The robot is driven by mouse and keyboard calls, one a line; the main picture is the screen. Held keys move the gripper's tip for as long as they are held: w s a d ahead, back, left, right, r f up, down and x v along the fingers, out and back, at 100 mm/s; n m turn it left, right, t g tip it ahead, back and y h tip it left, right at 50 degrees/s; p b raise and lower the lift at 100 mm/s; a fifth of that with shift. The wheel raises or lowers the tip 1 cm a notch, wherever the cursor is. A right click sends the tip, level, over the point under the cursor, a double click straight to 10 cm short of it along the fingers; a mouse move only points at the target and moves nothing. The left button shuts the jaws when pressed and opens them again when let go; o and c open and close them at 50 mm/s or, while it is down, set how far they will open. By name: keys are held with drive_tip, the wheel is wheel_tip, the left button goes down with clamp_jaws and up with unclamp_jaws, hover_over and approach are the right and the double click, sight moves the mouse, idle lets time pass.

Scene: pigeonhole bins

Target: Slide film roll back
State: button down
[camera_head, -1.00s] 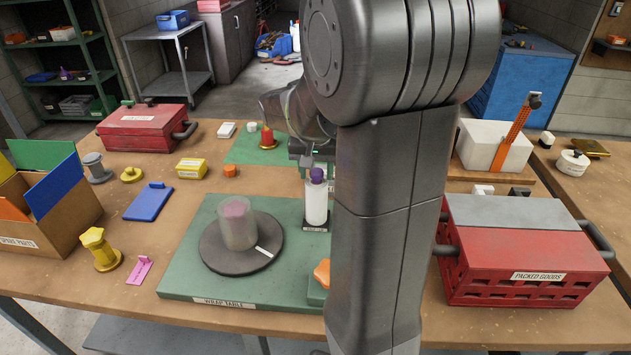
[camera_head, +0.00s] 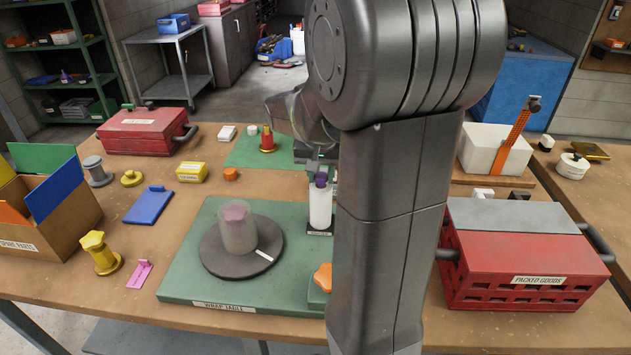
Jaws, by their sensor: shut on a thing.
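The film roll (camera_head: 320,208) is a white upright cylinder with a purple knob on top. It stands at a small dark labelled base at the back right of the green wrap table board (camera_head: 190,270). My gripper (camera_head: 321,179) is over the roll's top and shut on the purple knob; my arm partly hides the fingers. On the board, a dark round turntable (camera_head: 222,262) carries a translucent film-like cylinder (camera_head: 238,232) around a pinkish-purple thing. The roll stands behind and right of the turntable, apart from it.
An orange knob (camera_head: 323,277) on a green block is at the board's front right. A red crate labelled packed goods (camera_head: 520,265) is to the right. A yellow post (camera_head: 100,253), blue plate (camera_head: 148,204) and spare parts box (camera_head: 75,225) are to the left.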

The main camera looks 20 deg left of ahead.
drive_tip(key=shift+d, duration=0.15)
drive_tip(key=shift+w+d, duration=0.3)
drive_tip(key=shift+d, duration=0.7)
drive_tip(key=shift+w+d, duration=0.25)
drive_tip(key=shift+d, duration=0.7)
drive_tip(key=c, duration=1.2)
unclamp_jaws()
drive_tip(key=shift+d, duration=0.1)
drive_tip(key=shift+o, duration=0.2)
wheel_tip(320, 180, up, 6)
drive_tip(key=p, duration=0.5)
